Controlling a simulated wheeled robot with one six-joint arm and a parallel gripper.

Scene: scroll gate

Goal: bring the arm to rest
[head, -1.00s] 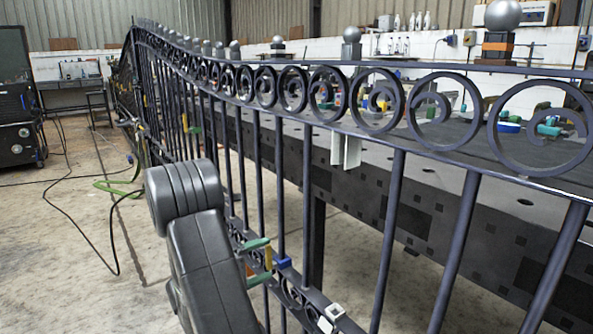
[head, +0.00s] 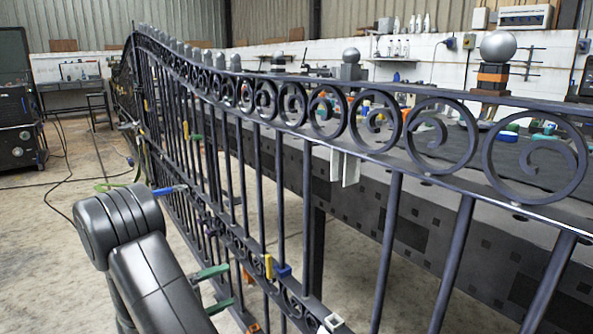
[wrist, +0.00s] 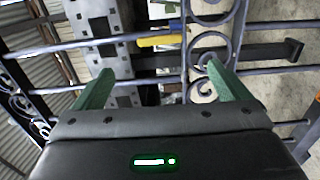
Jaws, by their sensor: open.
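My gripper (wrist: 158,88) shows in the wrist view with its two green fingers spread apart and nothing between them. Beyond the fingers are dark bars and scrolls of the iron gate (wrist: 200,90); I cannot tell the exact gap between them. In the head view the gate (head: 385,230) runs from the right foreground to the far left. My dark grey arm stands at the lower left, in front of the gate. My gripper's green fingers (head: 216,288) show in part beside the arm, close to the lower part of the gate; the rest is hidden.
A long dark welding table (head: 420,235) stands behind the gate, with a ball-topped post (head: 498,45) on it. A yellow clamp (wrist: 160,40) is on the gate near the gripper. A dark cabinet (head: 18,110) stands at far left. The concrete floor (head: 60,240) at left is mostly clear.

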